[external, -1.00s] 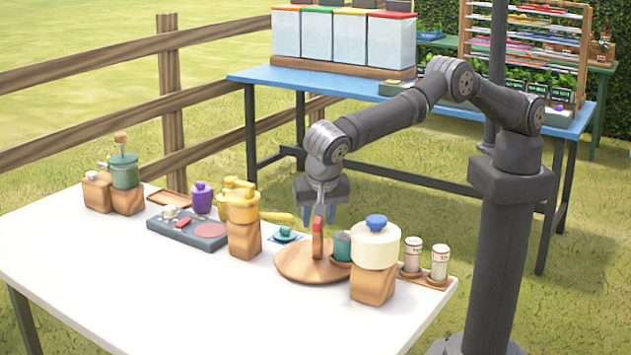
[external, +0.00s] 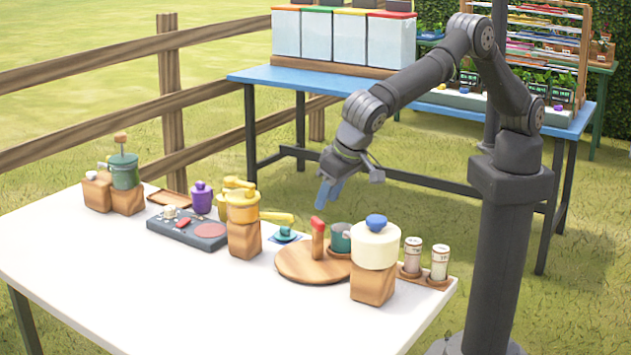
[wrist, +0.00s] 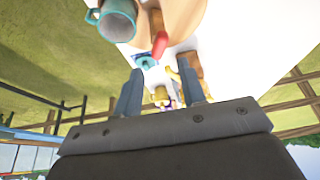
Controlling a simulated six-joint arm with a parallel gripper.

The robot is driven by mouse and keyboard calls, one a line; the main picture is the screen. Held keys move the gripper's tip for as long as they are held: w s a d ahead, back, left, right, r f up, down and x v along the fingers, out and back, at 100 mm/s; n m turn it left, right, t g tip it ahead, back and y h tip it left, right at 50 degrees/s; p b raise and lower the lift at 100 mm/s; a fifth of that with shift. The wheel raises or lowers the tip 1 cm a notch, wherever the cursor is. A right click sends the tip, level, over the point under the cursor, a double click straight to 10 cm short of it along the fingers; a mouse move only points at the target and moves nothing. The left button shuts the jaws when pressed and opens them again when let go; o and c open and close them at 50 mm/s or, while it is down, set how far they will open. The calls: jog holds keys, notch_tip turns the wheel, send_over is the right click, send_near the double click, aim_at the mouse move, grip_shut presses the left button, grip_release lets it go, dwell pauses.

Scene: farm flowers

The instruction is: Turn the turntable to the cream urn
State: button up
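The turntable (external: 298,268) is a round wooden disc on the white table, with an upright wooden handle (external: 318,240) tipped in red. A teal mug (external: 340,238) stands at its back right edge, partly hidden by the cream urn. The cream urn (external: 375,250) has a blue knob and sits on a wooden block at the disc's front right. My gripper (external: 328,192) is tilted in the air above and behind the handle, apart from it. In the wrist view, its fingers (wrist: 160,70) are apart and empty, with the red tip (wrist: 159,44) and mug (wrist: 117,20) beyond.
A yellow urn (external: 243,210) on a block stands left of the turntable. Two jars (external: 426,260) on a wooden tray stand right of the cream urn. A grey board (external: 187,230), purple jar (external: 202,197) and green urn (external: 124,172) are farther left. The front table surface is clear.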

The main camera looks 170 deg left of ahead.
jog(key=v, duration=1.1)
jog(key=s+d+f+t+y, duration=0.2)
jog(key=s+d+t+y, duration=0.1)
jog(key=s, duration=0.5)
notch_tip(320, 180, down, 10)
notch_tip(320, 180, up, 11)
jog(key=a, duration=0.1)
jog(key=w+a+r+n, duration=0.2)
jog(key=a+r+n, duration=0.1)
jog(key=a, duration=0.5)
jog(key=w+a+r+n+t+h, duration=0.1)
jog(key=w+a+r+n, duration=0.2)
jog(key=a, duration=0.6)
jog(key=shift+w+a+r, duration=0.2)
jog(key=shift+w+r, duration=0.1)
jog(key=shift+r, duration=0.85)
